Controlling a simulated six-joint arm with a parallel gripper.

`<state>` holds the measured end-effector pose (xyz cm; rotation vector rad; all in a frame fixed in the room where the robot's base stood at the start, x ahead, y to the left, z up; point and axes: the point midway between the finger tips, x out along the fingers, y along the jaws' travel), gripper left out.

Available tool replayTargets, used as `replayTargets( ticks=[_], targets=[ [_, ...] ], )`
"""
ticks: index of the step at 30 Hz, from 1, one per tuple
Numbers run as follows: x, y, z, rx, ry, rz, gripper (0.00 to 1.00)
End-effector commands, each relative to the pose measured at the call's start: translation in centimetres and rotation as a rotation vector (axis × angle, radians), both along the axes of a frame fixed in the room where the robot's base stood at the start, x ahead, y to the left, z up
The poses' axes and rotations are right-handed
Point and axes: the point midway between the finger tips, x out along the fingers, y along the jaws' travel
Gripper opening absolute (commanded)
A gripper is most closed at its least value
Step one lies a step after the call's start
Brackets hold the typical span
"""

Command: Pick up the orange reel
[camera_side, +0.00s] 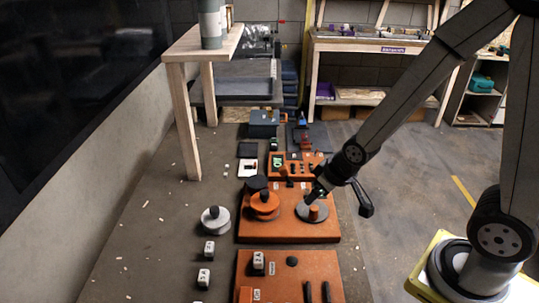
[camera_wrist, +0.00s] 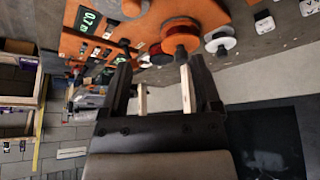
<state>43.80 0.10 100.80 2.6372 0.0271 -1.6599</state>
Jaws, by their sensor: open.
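The orange reel (camera_side: 264,206) with a dark knob on top lies flat on the left part of an orange board (camera_side: 290,234). In the wrist view the orange reel (camera_wrist: 182,33) shows beyond the fingertips, its dark knob toward me. My gripper (camera_side: 316,196) is to the right of the reel, above a grey disc with an orange peg (camera_side: 312,211). The gripper and the reel are apart.
A grey-white reel (camera_side: 216,220) stands left of the board. A black piece (camera_side: 256,184) sits just behind the orange reel. A wooden bench (camera_side: 190,110) stands back left; the left floor is mostly clear.

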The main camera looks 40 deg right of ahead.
Motion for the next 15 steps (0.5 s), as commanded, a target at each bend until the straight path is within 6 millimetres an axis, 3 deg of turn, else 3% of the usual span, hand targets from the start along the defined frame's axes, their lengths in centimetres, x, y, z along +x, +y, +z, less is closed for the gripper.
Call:
replayTargets(
  ticks=[15],
  targets=[
    [5.4, 1.0, -3.5, 0.016, -0.372, 0.059, 0.81]
  ],
)
